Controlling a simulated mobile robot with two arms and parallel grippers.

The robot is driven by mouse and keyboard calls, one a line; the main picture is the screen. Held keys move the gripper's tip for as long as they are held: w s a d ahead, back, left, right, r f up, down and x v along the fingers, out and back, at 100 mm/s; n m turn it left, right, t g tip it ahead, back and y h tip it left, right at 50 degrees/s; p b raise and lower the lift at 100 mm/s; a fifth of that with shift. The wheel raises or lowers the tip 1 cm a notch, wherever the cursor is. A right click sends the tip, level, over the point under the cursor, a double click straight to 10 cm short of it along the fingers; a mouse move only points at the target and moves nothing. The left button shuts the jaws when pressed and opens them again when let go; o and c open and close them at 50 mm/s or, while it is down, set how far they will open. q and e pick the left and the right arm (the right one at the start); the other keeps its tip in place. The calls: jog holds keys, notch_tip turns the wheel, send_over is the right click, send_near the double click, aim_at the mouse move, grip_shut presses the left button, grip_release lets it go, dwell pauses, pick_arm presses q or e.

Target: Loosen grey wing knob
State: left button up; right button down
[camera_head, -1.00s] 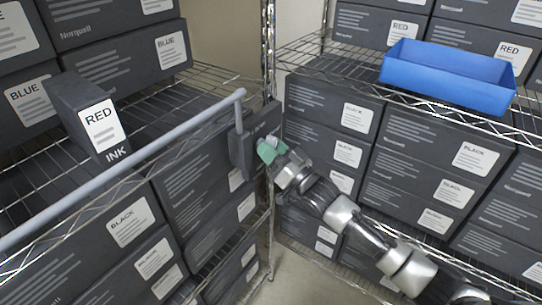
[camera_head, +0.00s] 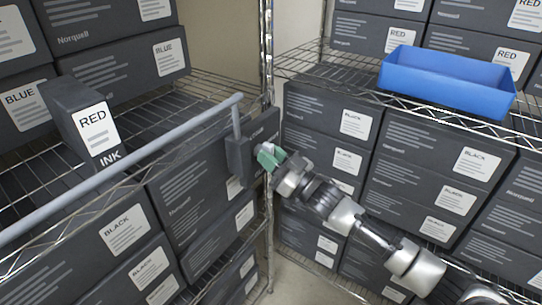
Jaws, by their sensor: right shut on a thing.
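My right gripper (camera_head: 268,156), with green fingertips, comes in from the lower right. It is shut at the right side of a dark grey bracket block (camera_head: 240,155) by the shelf's corner post. A small light-grey bit, probably the wing knob (camera_head: 262,148), shows at the fingertips; the rest of it is hidden by the fingers. A long grey rail (camera_head: 130,165) runs from the lower left up to the bracket and joins it by a short vertical rod. My left gripper is not in view.
A blue open bin (camera_head: 448,88) sits on the right shelf. Stacked dark boxes (camera_head: 425,150) fill the shelves below. A metal corner post (camera_head: 268,60) stands close behind the bracket.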

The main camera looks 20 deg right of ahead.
jog(key=c, duration=1.2)
grip_release()
jog(key=shift+w+r, duration=0.1)
jog(key=shift+r, duration=0.15)
jog(key=shift+o, duration=0.6)
jog(key=shift+w+a+f, duration=0.1)
jog(key=shift+a, duration=0.1)
jog(key=b+v, duration=0.2)
jog(key=v, duration=0.8)
jog(key=shift+s+d+f, duration=0.2)
jog(key=shift+s+d, duration=0.05)
